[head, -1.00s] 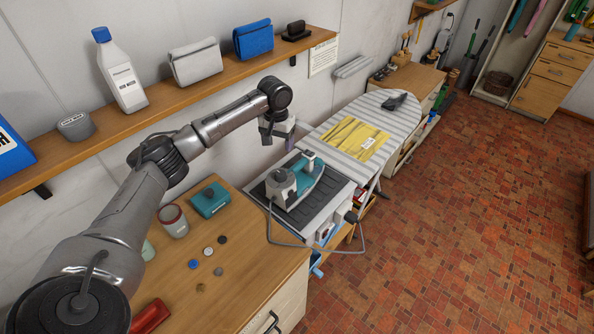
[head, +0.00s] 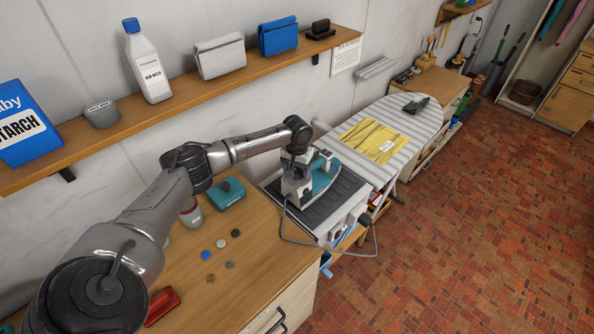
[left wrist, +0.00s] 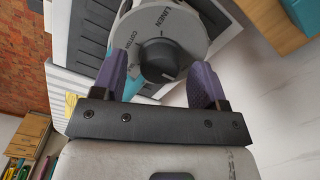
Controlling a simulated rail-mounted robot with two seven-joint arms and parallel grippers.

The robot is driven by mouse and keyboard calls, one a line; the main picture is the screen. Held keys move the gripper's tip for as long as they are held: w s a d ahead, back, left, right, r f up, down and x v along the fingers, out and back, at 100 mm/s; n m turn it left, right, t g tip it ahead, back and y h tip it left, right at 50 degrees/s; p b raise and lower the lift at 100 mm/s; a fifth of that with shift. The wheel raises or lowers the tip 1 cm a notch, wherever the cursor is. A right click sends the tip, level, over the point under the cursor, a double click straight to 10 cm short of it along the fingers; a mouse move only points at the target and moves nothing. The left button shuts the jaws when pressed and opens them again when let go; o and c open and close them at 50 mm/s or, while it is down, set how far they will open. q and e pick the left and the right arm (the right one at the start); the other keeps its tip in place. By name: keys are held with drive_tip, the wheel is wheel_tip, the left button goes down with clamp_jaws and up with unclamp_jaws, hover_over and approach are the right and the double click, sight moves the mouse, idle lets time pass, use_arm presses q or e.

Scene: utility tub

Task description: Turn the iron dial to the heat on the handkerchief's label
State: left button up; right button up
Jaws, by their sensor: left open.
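The iron (head: 318,180), teal and light grey, rests on a dark ribbed stand left of the ironing board. Its dial (left wrist: 158,55) has a dark knob and a pale ring; I read "LINEN" and "COTTON", with other marks too small or hidden. My left gripper (left wrist: 160,85) is open, its two purple fingers on either side of the dial's near edge, with the knob just beyond them. In the head view the left gripper (head: 293,170) is over the iron's heel and partly hides it. The yellow handkerchief (head: 372,142) lies on the striped board with a white label (head: 386,146), too small to read.
The iron's grey cord (head: 330,250) loops over the front of the stand (head: 345,200). A teal box (head: 228,194), several small discs and a red object (head: 162,306) are on the wooden counter (head: 250,255). A shelf (head: 190,88) with a bottle and pouches runs along the wall.

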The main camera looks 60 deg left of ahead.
use_arm(q)
drive_tip(key=shift+f, duration=0.4)
drive_tip(key=shift+c, duration=0.5)
drive_tip(key=c, duration=0.8)
drive_tip(key=shift+r+m+p, duration=0.25)
drive_tip(key=shift+m+p, duration=0.45)
drive_tip(key=shift+p, duration=0.35)
drive_tip(key=shift+c, duration=0.2)
drive_tip(key=m+p, duration=0.2)
drive_tip(key=shift+m, duration=0.3)
drive_tip(key=m+p, duration=0.1)
drive_tip(key=m, duration=0.2)
drive_tip(key=shift+f+m, duration=0.1)
drive_tip(key=shift+m, duration=0.2)
drive_tip(key=shift+f+m+p, duration=0.1)
drive_tip(key=shift+m+p, duration=0.55)
drive_tip(key=shift+m, duration=1.45)
